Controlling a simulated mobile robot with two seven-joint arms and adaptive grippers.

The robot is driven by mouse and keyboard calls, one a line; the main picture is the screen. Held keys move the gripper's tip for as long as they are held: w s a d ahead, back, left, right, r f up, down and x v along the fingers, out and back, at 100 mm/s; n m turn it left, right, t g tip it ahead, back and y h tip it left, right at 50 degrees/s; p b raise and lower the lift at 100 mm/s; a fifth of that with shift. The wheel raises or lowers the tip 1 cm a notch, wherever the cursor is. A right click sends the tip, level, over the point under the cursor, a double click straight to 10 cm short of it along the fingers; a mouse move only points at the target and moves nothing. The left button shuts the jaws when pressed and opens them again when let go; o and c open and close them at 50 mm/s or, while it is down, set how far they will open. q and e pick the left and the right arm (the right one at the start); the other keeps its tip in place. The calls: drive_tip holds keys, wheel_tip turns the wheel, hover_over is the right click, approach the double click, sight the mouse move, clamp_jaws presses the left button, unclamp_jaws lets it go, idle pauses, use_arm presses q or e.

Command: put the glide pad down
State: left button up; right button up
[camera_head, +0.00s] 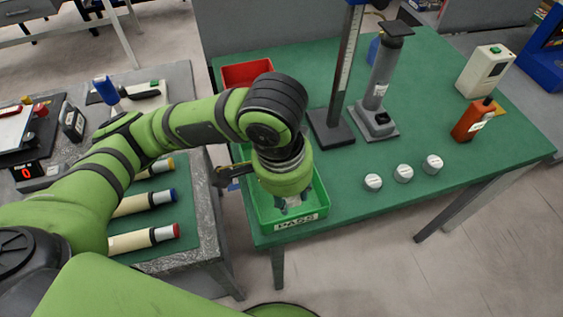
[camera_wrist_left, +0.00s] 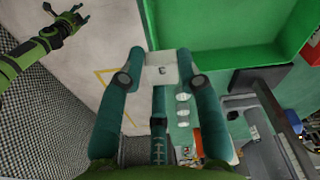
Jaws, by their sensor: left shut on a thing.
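My left gripper (camera_head: 293,203) points down into the green tray labelled PASS (camera_head: 322,198) at the table's near left corner. In the left wrist view its teal fingers (camera_wrist_left: 160,72) are shut on a small pale block with a dark mark, the glide pad (camera_wrist_left: 160,76). The tray's green wall (camera_wrist_left: 240,22) fills the upper right there. In the head view the pad is mostly hidden by the gripper, and I cannot tell whether it touches the tray floor. My right gripper (camera_wrist_left: 68,18) shows small in the left wrist view, its fingers apart and empty.
Three white round pieces (camera_head: 404,173) sit right of the tray. A stand with a tall post (camera_head: 338,110) and a grey device (camera_head: 379,110) stand behind. A red tray (camera_head: 246,73) is at the back left. The table's front right is clear.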

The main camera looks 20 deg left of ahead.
use_arm(q)
drive_tip(key=w+a+f, duration=0.2)
drive_tip(key=w, duration=0.1)
drive_tip(key=w+a+f, duration=0.1)
drive_tip(key=w+f, duration=0.1)
drive_tip(key=shift+w+a, duration=0.2)
drive_tip(key=w+f, duration=0.1)
drive_tip(key=w+a+f, duration=0.1)
drive_tip(key=w, duration=0.1)
drive_tip(key=shift+a, duration=0.15)
drive_tip(key=shift+w+a+f, duration=0.2)
drive_tip(key=shift+w+f, duration=0.2)
drive_tip(key=shift+w, duration=0.05)
wheel_tip(320, 180, down, 3)
drive_tip(key=shift+f+p, duration=0.1)
drive_tip(key=shift+p, duration=0.35)
drive_tip(key=shift+f, duration=0.4)
drive_tip(key=o, duration=1)
use_arm(e)
drive_tip(key=s, duration=0.3)
drive_tip(key=shift+s+d+r+g, duration=0.25)
drive_tip(key=shift+s+r+g, duration=0.05)
drive_tip(key=shift+s+r, duration=0.05)
